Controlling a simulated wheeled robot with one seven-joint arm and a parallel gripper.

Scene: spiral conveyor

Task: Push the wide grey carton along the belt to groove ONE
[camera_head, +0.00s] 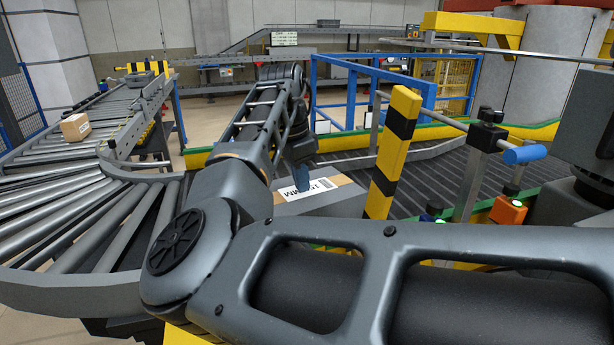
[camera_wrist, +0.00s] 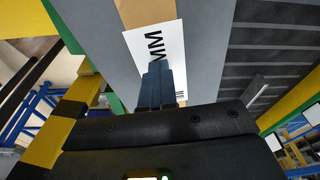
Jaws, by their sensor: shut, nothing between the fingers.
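The wide grey carton (camera_head: 322,206) lies on the dark belt (camera_head: 425,186), beyond my forearm, with brown tape and a white printed label on top. My arm hides part of it. In the wrist view the carton (camera_wrist: 208,45) fills the upper middle, with the tape and label clear. My gripper (camera_head: 303,182) is shut and empty, its blue fingers pointing down at the label. In the wrist view the closed fingers (camera_wrist: 158,80) overlap the label. I cannot tell whether they touch the carton. No groove marked ONE can be read.
A yellow-and-black post (camera_head: 392,150) stands right of the carton. A sensor stand with a blue cylinder (camera_head: 523,155) is farther right. A curved roller conveyor (camera_head: 90,215) lies left, with a small brown box (camera_head: 75,128) on its straight part. Blue railing (camera_head: 375,75) stands behind.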

